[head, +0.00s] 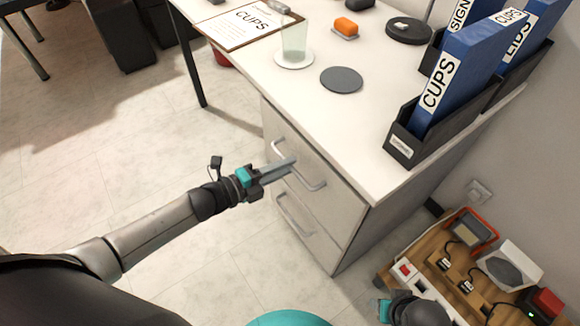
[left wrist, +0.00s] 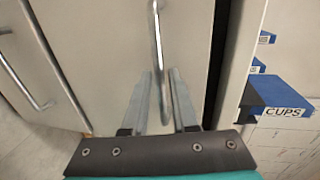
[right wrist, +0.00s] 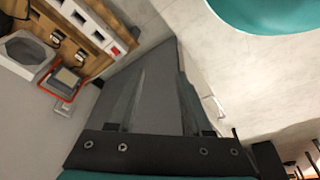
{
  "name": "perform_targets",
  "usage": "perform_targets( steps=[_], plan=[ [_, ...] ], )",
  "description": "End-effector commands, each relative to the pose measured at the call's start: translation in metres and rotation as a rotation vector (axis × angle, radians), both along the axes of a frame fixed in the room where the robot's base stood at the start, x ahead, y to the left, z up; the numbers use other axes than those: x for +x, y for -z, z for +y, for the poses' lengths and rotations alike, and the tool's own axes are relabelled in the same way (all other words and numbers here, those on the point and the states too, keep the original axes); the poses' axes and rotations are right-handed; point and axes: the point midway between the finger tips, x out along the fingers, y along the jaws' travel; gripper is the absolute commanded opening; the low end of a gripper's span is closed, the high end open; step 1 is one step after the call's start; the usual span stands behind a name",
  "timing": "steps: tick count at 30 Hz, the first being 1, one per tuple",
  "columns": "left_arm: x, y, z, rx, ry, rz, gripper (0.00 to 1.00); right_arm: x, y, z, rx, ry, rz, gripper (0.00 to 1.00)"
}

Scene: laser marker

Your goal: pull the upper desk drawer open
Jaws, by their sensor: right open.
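The upper desk drawer (head: 322,164) has a grey front that looks flush with the cabinet. Its silver bar handle (head: 308,181) also shows in the left wrist view (left wrist: 157,40). My left gripper (head: 286,165) reaches the handle. In the left wrist view its two fingers (left wrist: 160,78) stand apart, with the handle bar between them; a gap shows beside the bar, and contact cannot be told. My right gripper (right wrist: 160,80) is open and empty, facing the cabinet's dark side panel; in the head view only part of it shows at the bottom edge.
The lower drawer's handle (head: 294,218) is just below. The desktop (head: 300,90) holds a glass (head: 295,42), a dark disc (head: 341,79) and blue binders (head: 455,72). A wooden board with devices (head: 400,284) lies at the lower right.

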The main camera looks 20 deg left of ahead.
Motion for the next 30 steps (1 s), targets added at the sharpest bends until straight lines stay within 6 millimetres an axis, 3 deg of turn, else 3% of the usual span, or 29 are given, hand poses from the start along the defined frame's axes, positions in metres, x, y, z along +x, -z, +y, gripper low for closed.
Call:
perform_targets(
  steps=[6,16,23,30],
  plan=[
    [0.012,0.004,-0.009,0.001,-0.001,0.001,0.26,0.005,-0.01,0.0,0.002,0.001,-0.018,0.5],
    [0.014,0.004,-0.011,0.001,0.0,0.001,0.26,0.006,-0.013,0.001,0.002,0.001,-0.019,0.5],
    [0.014,0.004,-0.011,0.001,0.0,0.001,0.02,0.006,-0.013,0.001,0.003,0.001,-0.02,0.5],
    [0.014,0.004,-0.011,0.001,0.0,0.001,0.0,0.006,-0.013,0.001,0.003,0.001,-0.02,0.5]
  ],
)
